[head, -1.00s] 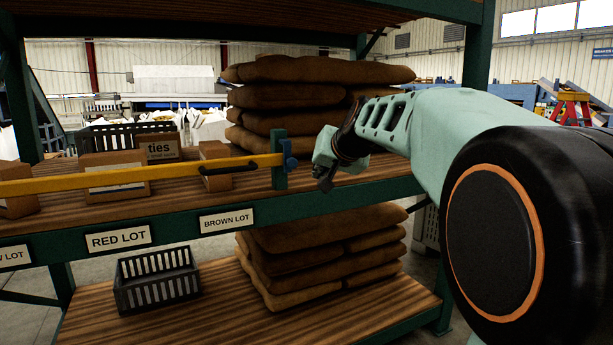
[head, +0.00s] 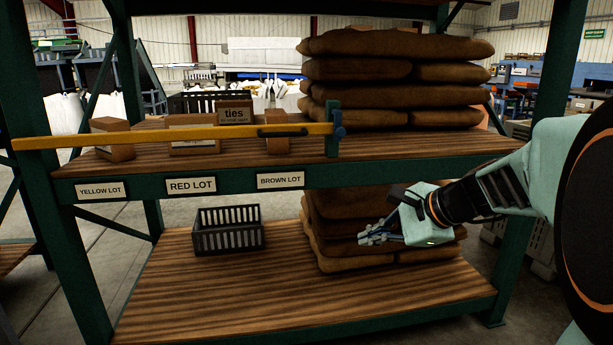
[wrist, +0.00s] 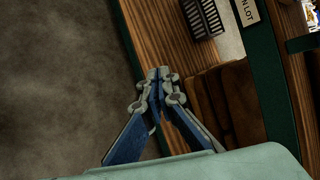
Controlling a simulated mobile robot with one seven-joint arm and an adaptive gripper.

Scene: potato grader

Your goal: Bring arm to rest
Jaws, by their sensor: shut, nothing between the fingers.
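My gripper (head: 374,237) is at the right of the head view, in front of the lower sacks and below the upper shelf's front beam. Its blue and grey fingers point left, and they are shut and empty. In the wrist view my gripper (wrist: 158,74) shows its fingertips together, over the lower shelf's front edge. My arm reaches in from the right side of the head view, bent at the wrist. Nothing touches the fingers.
A green rack holds an upper shelf (head: 130,168) and a lower shelf (head: 250,300). A yellow bar (head: 180,137) crosses the upper shelf's front. A black crate (head: 228,232) and stacked brown sacks (head: 325,215) stand on the lower shelf. Floor (wrist: 60,70) in front is clear.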

